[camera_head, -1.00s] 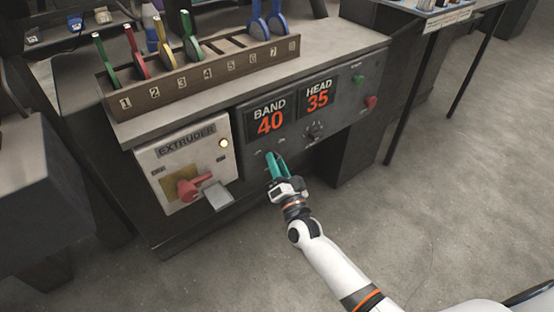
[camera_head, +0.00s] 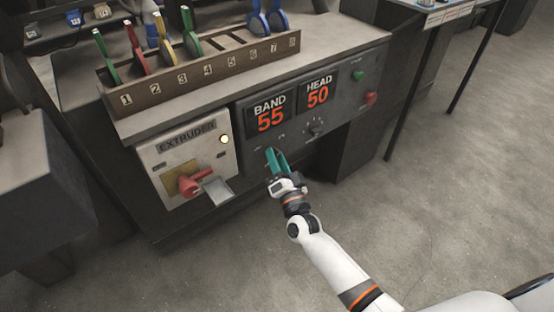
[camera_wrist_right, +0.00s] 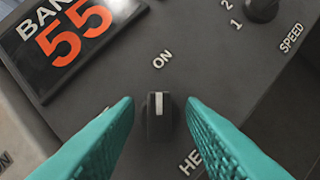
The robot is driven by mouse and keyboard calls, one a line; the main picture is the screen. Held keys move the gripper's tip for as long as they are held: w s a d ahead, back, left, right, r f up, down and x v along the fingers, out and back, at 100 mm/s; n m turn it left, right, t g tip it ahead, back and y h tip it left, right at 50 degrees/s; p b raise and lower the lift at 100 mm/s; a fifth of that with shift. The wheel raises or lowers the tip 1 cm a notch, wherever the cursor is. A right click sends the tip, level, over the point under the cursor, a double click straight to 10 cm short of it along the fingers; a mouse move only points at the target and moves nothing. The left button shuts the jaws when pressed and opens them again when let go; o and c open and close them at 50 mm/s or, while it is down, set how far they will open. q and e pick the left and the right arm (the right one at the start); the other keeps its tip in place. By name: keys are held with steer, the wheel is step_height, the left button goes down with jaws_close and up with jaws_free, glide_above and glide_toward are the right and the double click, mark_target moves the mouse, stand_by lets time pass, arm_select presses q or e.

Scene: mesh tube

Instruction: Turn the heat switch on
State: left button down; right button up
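The heat switch is a black knob (camera_wrist_right: 158,122) under the word ON in the right wrist view. Its white mark points up toward ON. Below it a label starting "HE" is partly covered by a finger. My right gripper (camera_wrist_right: 160,108) has its teal fingers apart, one on each side of the knob, with gaps showing between them and it. In the head view my right gripper (camera_head: 277,160) is at the front of the dark control panel and hides the knob. My left gripper is not in view.
The BAND display (camera_head: 270,116) reads 55 and the HEAD display (camera_head: 317,92) reads 50. A speed knob (camera_head: 315,127) sits right of the gripper. The extruder box (camera_head: 160,160) with a red handle (camera_head: 190,184) is at left. Coloured levers stand above. Floor in front is clear.

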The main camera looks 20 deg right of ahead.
steer(key=p+v, duration=0.1)
steer(key=v, duration=1.1)
